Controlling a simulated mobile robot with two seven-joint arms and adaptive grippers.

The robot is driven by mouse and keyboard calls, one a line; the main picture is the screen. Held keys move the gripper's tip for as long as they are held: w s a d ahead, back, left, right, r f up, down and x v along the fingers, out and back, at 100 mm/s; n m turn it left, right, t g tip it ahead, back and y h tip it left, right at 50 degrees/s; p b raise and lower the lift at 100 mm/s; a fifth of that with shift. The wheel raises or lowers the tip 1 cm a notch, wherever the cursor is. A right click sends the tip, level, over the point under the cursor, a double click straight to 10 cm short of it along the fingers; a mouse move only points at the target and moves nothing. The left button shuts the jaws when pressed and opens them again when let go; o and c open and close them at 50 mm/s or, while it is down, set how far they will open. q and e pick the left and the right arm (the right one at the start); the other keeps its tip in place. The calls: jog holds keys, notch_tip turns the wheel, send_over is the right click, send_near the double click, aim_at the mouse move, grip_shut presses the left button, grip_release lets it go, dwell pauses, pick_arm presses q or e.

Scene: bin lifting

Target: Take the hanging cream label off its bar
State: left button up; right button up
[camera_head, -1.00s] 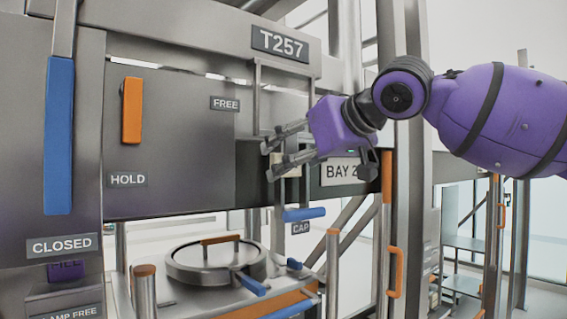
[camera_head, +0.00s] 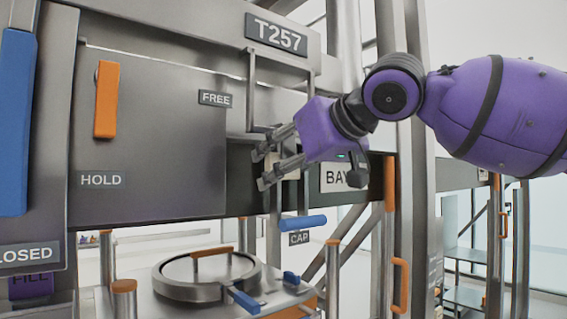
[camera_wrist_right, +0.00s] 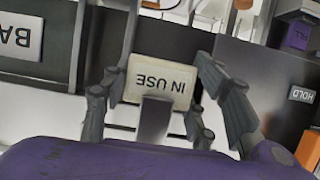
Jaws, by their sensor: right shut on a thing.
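The cream label (camera_wrist_right: 160,82), reading IN USE, appears upside down in the right wrist view. It sits between the two fingers of my right gripper (camera_wrist_right: 158,78), which is shut on it. In the head view my right gripper (camera_head: 262,168) reaches in from the right, in front of the dark crossbeam and beside thin upright metal rails (camera_head: 251,95). The label is largely hidden behind the fingers there. How it meets its bar, and whether it still touches it, cannot be told. My left gripper is not in view.
A grey panel (camera_head: 150,140) with an orange handle (camera_head: 106,100) stands left of the gripper. A BAY sign (camera_head: 336,178) is close behind the wrist. A blue handle (camera_head: 303,222) and a round lidded vessel (camera_head: 206,277) are below.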

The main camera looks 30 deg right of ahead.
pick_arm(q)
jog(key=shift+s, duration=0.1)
pick_arm(e)
jog(key=shift+w+a+b, duration=0.1)
jog(key=shift+a+b, duration=0.25)
jog(key=shift+b, duration=0.05)
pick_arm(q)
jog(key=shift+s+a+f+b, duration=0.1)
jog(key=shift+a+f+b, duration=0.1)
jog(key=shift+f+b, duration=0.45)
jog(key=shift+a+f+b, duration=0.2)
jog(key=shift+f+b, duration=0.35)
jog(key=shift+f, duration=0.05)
pick_arm(e)
jog(key=a, duration=0.5)
jog(key=s+a+r, duration=0.1)
jog(key=a, duration=0.5)
jog(key=a+r, duration=0.1)
jog(key=a, duration=0.5)
jog(key=shift+s+a+r, duration=0.1)
jog(key=shift+s+a, duration=0.05)
jog(key=shift+s, duration=0.15)
